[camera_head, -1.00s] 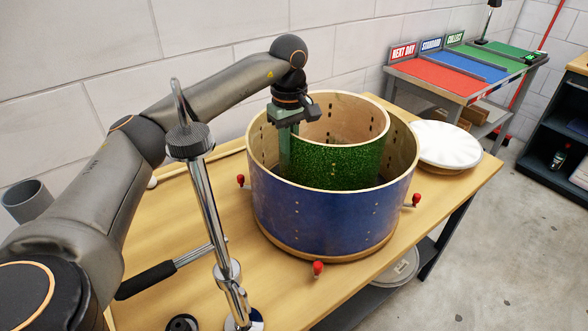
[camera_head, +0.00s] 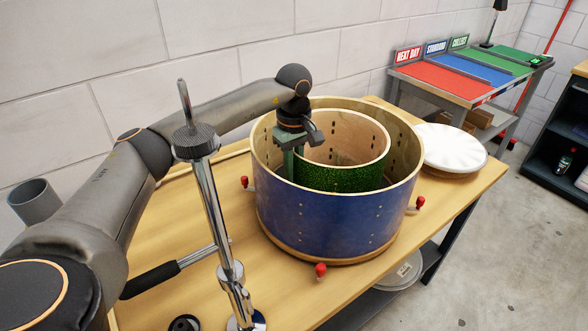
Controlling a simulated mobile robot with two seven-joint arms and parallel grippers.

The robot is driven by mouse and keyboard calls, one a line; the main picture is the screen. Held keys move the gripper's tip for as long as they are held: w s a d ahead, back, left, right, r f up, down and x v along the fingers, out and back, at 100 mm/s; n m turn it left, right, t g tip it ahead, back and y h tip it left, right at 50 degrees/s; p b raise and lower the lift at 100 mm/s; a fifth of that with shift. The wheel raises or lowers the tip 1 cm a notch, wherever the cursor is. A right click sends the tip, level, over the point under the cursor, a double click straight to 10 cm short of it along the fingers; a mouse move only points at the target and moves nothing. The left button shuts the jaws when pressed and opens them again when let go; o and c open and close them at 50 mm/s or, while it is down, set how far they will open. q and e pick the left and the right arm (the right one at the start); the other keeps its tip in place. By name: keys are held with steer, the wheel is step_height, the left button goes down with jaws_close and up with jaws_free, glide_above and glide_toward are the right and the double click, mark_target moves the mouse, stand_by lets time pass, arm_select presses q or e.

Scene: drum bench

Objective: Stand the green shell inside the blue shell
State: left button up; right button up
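The blue shell (camera_head: 325,225) is a wide open drum cylinder with a pale wood inside, upright on the wooden bench. The green shell (camera_head: 345,180) is narrower, with a glittery green outside, and is upright inside the blue shell. Its rim is about level with or slightly above the blue rim. Its lower part is hidden by the blue wall, so I cannot see whether it touches the bottom. My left gripper (camera_head: 289,158) points down inside the blue shell, shut on the green shell's left wall. Its fingertips are partly hidden. My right gripper is not in view.
Red-tipped pegs (camera_head: 320,270) stand around the blue shell. A chrome stand (camera_head: 211,215) rises in front at left. A white drumhead (camera_head: 450,148) lies at the bench's right. A long rod lies behind the stand. Sorting trays (camera_head: 440,82) stand beyond.

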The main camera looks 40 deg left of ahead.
arm_select(q)
steer(key=o, duration=0.3)
step_height(320, 180, up, 13)
steer(key=shift+f, duration=0.15)
stand_by(0.4)
steer(key=shift+s+f, duration=0.1)
stand_by(0.8)
